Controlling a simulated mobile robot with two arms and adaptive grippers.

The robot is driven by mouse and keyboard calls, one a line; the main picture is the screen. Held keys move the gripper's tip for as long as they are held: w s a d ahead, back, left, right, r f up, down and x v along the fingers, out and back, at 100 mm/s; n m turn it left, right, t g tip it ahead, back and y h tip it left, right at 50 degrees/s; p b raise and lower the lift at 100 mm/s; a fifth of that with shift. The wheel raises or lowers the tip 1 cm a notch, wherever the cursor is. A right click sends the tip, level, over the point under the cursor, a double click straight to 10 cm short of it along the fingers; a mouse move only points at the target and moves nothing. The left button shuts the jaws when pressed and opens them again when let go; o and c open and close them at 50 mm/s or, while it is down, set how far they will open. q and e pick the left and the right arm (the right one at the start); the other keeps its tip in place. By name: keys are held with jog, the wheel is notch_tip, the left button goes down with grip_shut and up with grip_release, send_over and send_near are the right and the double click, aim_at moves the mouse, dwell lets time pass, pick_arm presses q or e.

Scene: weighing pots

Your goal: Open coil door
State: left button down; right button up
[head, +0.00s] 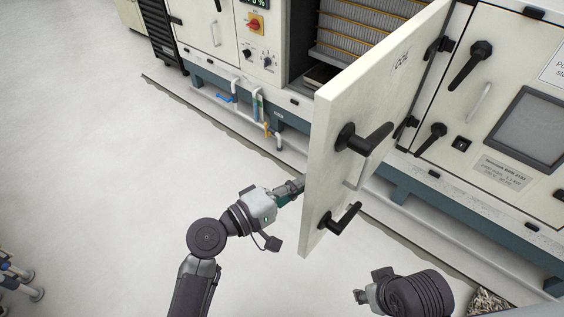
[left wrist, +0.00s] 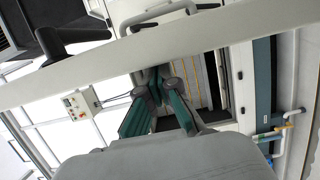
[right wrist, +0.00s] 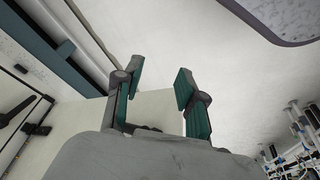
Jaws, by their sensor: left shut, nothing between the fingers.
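The coil door (head: 335,125), a cream panel lettered "COIL", stands swung out from the cabinet on its right-side hinges. It carries an upper black handle (head: 365,138) and a lower black handle (head: 340,218). In the left wrist view the door's pale edge (left wrist: 220,30) crosses the top. My left gripper (head: 298,186) is shut and empty beside the door's free side; the door hides part of the fingertips, and contact cannot be told. It also shows in the left wrist view (left wrist: 155,85). My right gripper (right wrist: 158,82) is open and empty, low in front of the door in the head view (head: 364,294).
The open coil compartment (head: 345,45) shows fins and copper-coloured tubes. A control panel with a red-yellow switch (head: 256,24) is left of it. Pipes (head: 258,105) run along the cabinet base. Another closed door with a window (head: 535,130) is at right.

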pick_arm(q)
jog(key=s+d+p, duration=0.1)
jog(key=s+d, duration=0.3)
jog(key=shift+s, duration=0.15)
jog(key=s+d+p, duration=0.1)
jog(key=s+d, duration=0.4)
jog(key=d, duration=0.1)
pick_arm(e)
jog(key=x, duration=0.3)
jog(key=shift+w+a, duration=0.1)
jog(key=shift+w, duration=0.2)
